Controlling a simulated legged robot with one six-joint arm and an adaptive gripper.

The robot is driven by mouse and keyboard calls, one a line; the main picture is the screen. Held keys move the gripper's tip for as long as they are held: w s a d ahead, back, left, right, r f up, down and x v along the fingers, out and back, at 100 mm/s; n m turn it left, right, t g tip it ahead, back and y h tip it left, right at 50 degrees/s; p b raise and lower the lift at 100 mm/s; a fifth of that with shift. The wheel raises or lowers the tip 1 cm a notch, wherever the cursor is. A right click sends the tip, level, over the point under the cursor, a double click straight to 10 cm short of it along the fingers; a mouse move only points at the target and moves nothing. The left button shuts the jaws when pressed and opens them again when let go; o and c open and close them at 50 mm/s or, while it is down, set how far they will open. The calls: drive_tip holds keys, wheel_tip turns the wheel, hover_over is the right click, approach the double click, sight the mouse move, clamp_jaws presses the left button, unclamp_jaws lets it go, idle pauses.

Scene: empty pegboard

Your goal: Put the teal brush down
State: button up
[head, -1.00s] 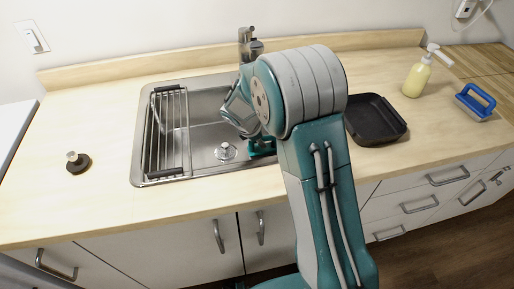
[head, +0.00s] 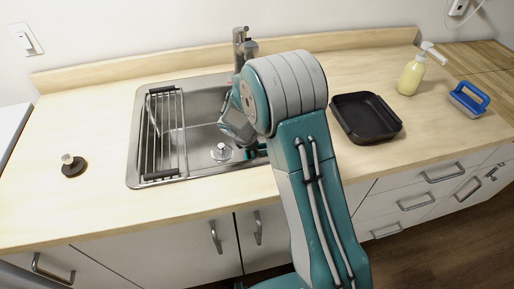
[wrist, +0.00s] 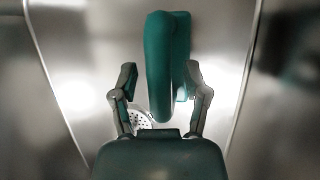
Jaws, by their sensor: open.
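The teal brush (wrist: 165,60) shows in the wrist view, its looped handle between and beyond the two fingers. It lies over the metal of the sink. My gripper (wrist: 160,78) is open, with one dark finger on each side of the handle and a visible gap on the left. I cannot tell whether the right finger touches it. In the head view, my arm reaches into the sink (head: 203,138) and hides most of the gripper.
A wire rack (head: 164,130) fills the sink's left side; the drain strainer (head: 222,152) is near its middle. A black pan (head: 366,118), a soap bottle (head: 411,76) and a blue scrub brush (head: 468,99) stand to the right. A dark stopper (head: 73,167) sits at the left.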

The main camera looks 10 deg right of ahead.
drive_tip(key=v, duration=1.2)
drive_tip(key=s+d+r+m+y, duration=0.1)
drive_tip(key=s+d+r+m, duration=0.2)
drive_tip(key=s+r+m, duration=0.4)
drive_tip(key=s+d+r+m+t+y, duration=0.1)
drive_tip(key=s+r+m, duration=0.3)
drive_tip(key=s, duration=0.6)
drive_tip(key=s+d+r+m+t+y, duration=0.1)
drive_tip(key=s+r+m, duration=0.4)
drive_tip(key=s, duration=0.5)
drive_tip(key=shift+m+t+y, duration=0.7)
drive_tip(key=shift+m+y, duration=0.1)
